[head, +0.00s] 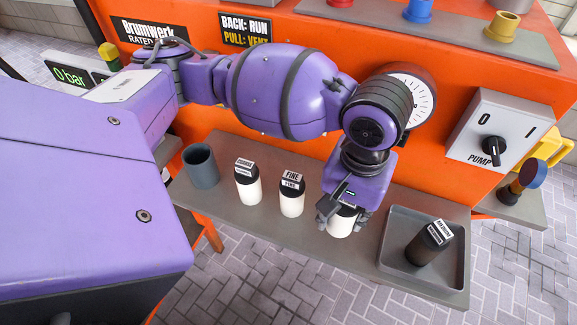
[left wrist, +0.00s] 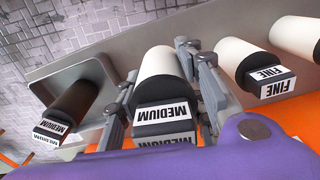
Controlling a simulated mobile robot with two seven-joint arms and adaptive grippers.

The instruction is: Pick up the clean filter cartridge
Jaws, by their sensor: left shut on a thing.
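My left gripper (head: 343,212) points down over the shelf and is shut on a white cartridge (head: 341,225) with a black cap. In the left wrist view, its two fingers (left wrist: 160,90) press on either side of this white cartridge (left wrist: 158,62), whose cap label reads MEDIUM. I cannot tell whether its base touches the shelf. A dark brown cartridge (head: 424,248), also labelled MEDIUM, stands in the grey tray (head: 392,221) to the right. It also shows in the left wrist view (left wrist: 72,102). My right gripper is not in view.
A white FINE cartridge (head: 291,200) and another white cartridge (head: 248,188) stand left of the gripper on the grey shelf (head: 270,228). A grey cup (head: 202,168) stands farther left. An orange panel behind carries a gauge (head: 418,95) and a PUMP switch (head: 492,150).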

